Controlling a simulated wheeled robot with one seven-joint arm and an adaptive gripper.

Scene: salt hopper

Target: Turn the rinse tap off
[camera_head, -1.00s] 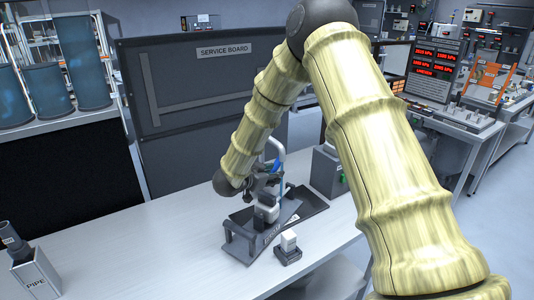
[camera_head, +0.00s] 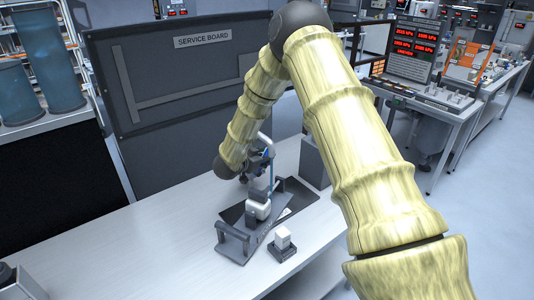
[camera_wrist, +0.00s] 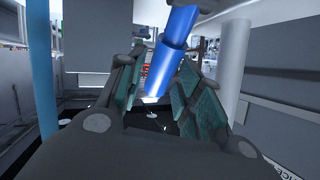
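The rinse tap's blue lever (camera_wrist: 175,55) shows in the wrist view, slanting down between my two fingers. In the head view the lever (camera_head: 266,153) is a small blue patch beside my gripper (camera_head: 258,168), partly hidden by it. In the wrist view my gripper (camera_wrist: 155,97) has its fingers apart, one on each side of the lever. The lever lies nearer the right finger; I cannot tell whether they touch. A pale upright pipe (camera_head: 272,178) stands just behind my gripper. The tap's base is mostly hidden.
A dark stand with a handle (camera_head: 233,240) and a small white block on a dark base (camera_head: 283,240) are in front of my gripper. The service board (camera_head: 200,90) stands behind. The white bench (camera_head: 150,240) is clear at left.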

